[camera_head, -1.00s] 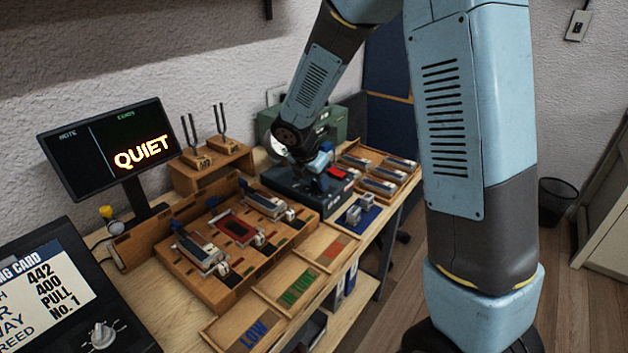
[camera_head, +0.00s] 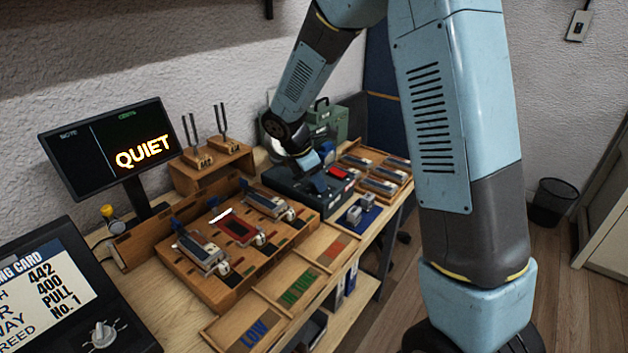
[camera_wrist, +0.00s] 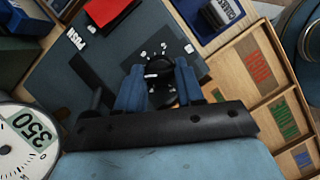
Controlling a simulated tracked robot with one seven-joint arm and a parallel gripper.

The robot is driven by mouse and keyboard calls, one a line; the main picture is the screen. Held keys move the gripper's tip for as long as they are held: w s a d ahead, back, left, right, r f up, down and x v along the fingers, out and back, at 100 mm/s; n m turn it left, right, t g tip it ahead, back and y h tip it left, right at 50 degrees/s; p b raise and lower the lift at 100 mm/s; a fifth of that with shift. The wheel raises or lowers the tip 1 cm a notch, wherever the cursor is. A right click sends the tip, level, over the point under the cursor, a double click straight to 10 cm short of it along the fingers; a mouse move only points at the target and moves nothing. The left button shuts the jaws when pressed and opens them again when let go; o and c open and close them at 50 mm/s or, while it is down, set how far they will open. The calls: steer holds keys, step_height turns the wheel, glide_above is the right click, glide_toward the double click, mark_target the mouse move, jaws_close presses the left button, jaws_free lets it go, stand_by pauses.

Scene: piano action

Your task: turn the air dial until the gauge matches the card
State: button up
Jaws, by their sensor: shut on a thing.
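The black air dial (camera_wrist: 158,92) with a white pointer mark sits on a dark blue box (camera_wrist: 75,75), ringed by small white marks. My gripper (camera_wrist: 159,86) has its two blue fingers on either side of the dial, shut on it. In the head view my gripper (camera_head: 318,184) is down at the dark box (camera_head: 290,184), and the dial is hidden there. The white round gauge (camera_wrist: 22,158) is partly in the wrist view at lower left; its needle is not visible.
A red block (camera_wrist: 108,10) is on the box near the dial. Wooden trays (camera_wrist: 258,68) lie beside it. The head view shows a wooden key rack (camera_head: 190,285), a monitor (camera_head: 108,150) reading QUIET, tuning forks (camera_head: 220,128) and a green case (camera_head: 328,118).

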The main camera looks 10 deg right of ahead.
steer(key=shift+w+m, duration=0.15)
steer(key=shift+m, duration=0.45)
steer(key=o, duration=1)
steer(key=shift+r, duration=0.1)
steer(key=v, duration=1.3)
steer(key=shift+w+a+r, duration=0.1)
steer(key=shift+a+r, duration=0.1)
